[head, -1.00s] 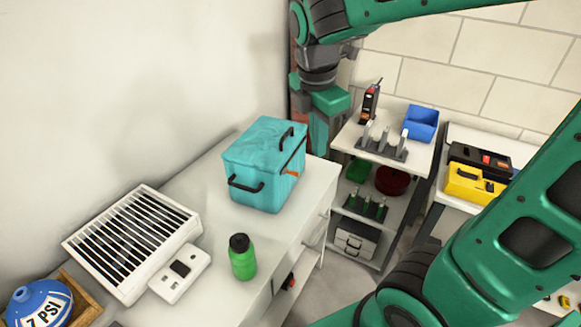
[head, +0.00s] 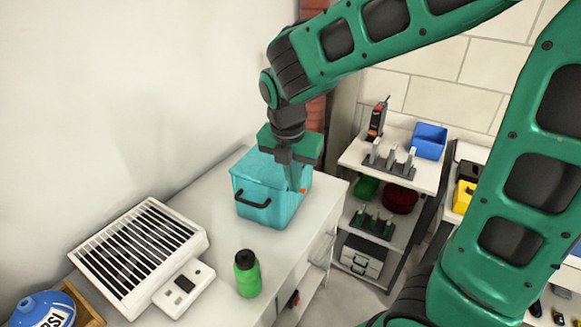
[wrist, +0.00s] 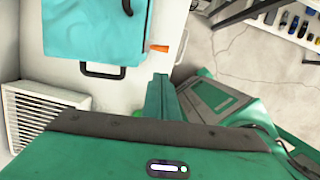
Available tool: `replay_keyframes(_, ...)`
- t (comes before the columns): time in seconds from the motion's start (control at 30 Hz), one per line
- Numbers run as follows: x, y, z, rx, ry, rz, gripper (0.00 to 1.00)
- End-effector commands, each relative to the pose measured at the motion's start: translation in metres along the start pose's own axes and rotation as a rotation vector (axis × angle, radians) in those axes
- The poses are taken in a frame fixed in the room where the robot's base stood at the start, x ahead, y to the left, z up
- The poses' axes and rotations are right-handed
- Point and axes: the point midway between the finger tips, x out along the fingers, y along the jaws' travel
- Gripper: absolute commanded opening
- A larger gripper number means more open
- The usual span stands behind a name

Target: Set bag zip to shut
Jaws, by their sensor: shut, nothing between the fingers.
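The turquoise bag (head: 262,195) stands upright on the white cabinet top, with a black handle loop on its front. It fills the upper left of the wrist view (wrist: 85,35). A small orange tab, which looks like the zip pull (head: 303,190), sticks out at the bag's right side; it also shows in the wrist view (wrist: 159,48). My gripper (head: 296,182) points down over the bag's right side, shut and empty. In the wrist view its fingers (wrist: 160,88) are beside the bag, near the tab with a visible gap. The gripper hides part of the bag's top.
A green bottle (head: 247,273) stands at the cabinet's front edge. A white slatted unit (head: 137,250) and a blue round object (head: 42,308) are at left. A shelf (head: 400,168) with a blue bin (head: 429,141) stands behind right. The wall runs close behind the bag.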

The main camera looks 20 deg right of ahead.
Motion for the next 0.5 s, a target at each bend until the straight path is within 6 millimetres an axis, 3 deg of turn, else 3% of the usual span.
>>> replay_keyframes(0.2, 0.029, 0.0, 0.014, 0.003, 0.0, -0.001, 0.0)
replay_keyframes(0.5, 0.042, 0.0, 0.028, 0.002, 0.0, 0.0, 0.0)
